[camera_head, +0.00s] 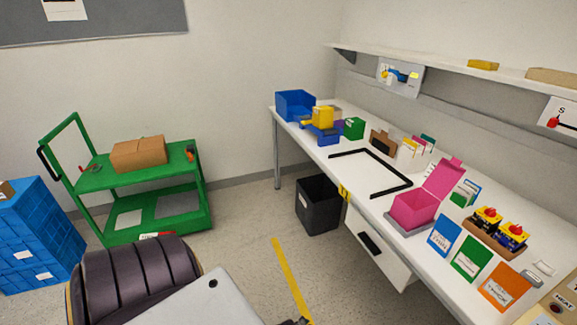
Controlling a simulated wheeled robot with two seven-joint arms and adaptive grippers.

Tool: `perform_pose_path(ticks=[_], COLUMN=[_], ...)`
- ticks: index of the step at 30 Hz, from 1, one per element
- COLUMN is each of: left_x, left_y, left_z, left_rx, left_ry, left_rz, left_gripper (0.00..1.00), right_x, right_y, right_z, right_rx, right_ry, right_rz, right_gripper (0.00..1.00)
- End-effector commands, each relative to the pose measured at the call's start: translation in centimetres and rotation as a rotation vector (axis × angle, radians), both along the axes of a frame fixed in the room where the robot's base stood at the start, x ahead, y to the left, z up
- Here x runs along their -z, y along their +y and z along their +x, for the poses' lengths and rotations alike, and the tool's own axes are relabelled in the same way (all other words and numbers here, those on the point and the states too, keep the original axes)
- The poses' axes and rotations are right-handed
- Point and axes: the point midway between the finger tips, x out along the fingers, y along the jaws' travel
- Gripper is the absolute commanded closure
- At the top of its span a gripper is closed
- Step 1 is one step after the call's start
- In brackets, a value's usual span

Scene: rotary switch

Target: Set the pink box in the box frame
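The pink box (410,207) stands on the white table toward the front edge, with its lid (442,179) raised at the back right. It rests on a low grey base (406,224). The box frame (402,180) is a black outline on the table top, to the left of and behind the pink box. The box is outside the frame, and the area inside the frame looks empty. Neither of my grippers can be made out in the head view. A small dark part shows at the bottom edge, too cut off to identify.
The white table (350,168) also carries blue bins (295,104), a green box (354,128), colored cards (444,236) and yellow-black switches (512,235). A shelf (440,62) hangs above. A black bin (318,205) and green cart (140,180) stand on the floor.

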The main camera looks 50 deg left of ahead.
Motion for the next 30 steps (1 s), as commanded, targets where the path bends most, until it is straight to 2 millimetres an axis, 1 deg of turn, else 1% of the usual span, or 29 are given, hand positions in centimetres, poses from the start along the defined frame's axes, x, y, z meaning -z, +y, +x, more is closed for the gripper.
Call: perform_pose_path(ticks=[1, 3, 6, 9, 10, 12, 15, 20, 30], left_x=[2.0, 4.2, 6.4, 7.7, 7.9, 8.3, 8.4, 8.4, 8.4], left_y=[-0.4, -0.8, -1.3, -1.5, -1.6, -1.7, -1.7, -1.7, -1.7], left_z=[-2.7, -5.9, -9.7, -12.4, -12.9, -13.6, -13.9, -13.8, -13.8], left_rx=[0.002, 0.006, 0.013, 0.018, 0.018, 0.022, 0.022, 0.022, 0.022], left_ry=[0.056, 0.122, 0.196, 0.245, 0.255, 0.268, 0.274, 0.273, 0.272], left_rz=[0.01, 0.026, 0.045, 0.058, 0.06, 0.064, 0.066, 0.066, 0.066], left_gripper=[0.02, 0.02, 0.02, 0.02, 0.02, 0.02, 0.02, 0.02, 0.02], right_x=[0.0, 0.0, 0.0, 0.0, 0.0, 0.0, 0.0, 0.0, 0.0], right_y=[0.2, 0.4, 0.7, 1.0, 1.0, 1.1, 1.1, 0.8, -0.4], right_z=[0.0, 0.0, 0.0, 0.0, 0.0, 0.0, 0.0, 0.0, 0.0], right_rx=[0.001, 0.002, 0.003, 0.004, 0.005, 0.005, 0.005, 0.004, -0.002], right_ry=[0.0, 0.0, 0.0, 0.0, 0.0, 0.0, 0.0, 0.0, 0.0], right_rz=[0.002, 0.006, 0.009, 0.013, 0.013, 0.014, 0.014, 0.01, -0.005], right_gripper=[0.51, 0.51, 0.51, 0.51, 0.51, 0.51, 0.51, 0.51, 0.51])
